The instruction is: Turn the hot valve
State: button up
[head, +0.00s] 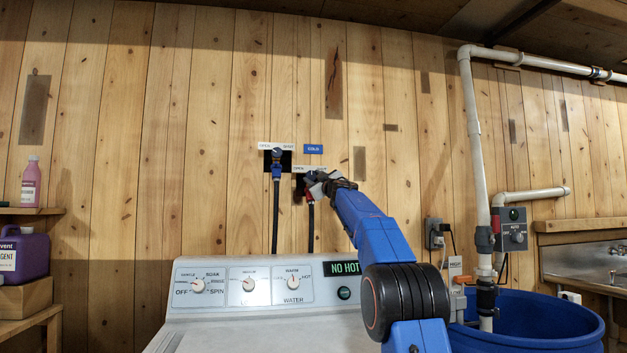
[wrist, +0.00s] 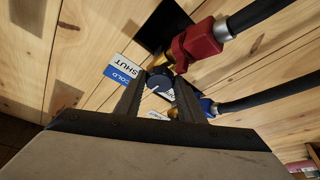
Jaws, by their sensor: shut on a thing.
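The hot valve is the lower right one on the wall, with a red hose fitting (head: 310,196), which is large in the wrist view (wrist: 197,40). Its dark round knob (wrist: 158,86) has a pale pointer line. My gripper (head: 318,183) is shut on this knob, a jaw on either side in the wrist view (wrist: 160,80). The arm hides much of the valve in the head view. The other valve, with a blue fitting (head: 277,171), is to the upper left. A blue COLD sign (head: 314,149) is above the gripped valve.
A blue barrel (head: 540,320) and white pipes (head: 473,130) are on the right. Shelves with bottles are at the left.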

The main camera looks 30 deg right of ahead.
jog(key=shift+r, duration=0.1)
jog(key=o, duration=1)
jog(key=shift+o, duration=0.2)
jog(key=shift+s, duration=0.2)
jog(key=v, duration=1.7)
jog(key=shift+s, duration=0.1)
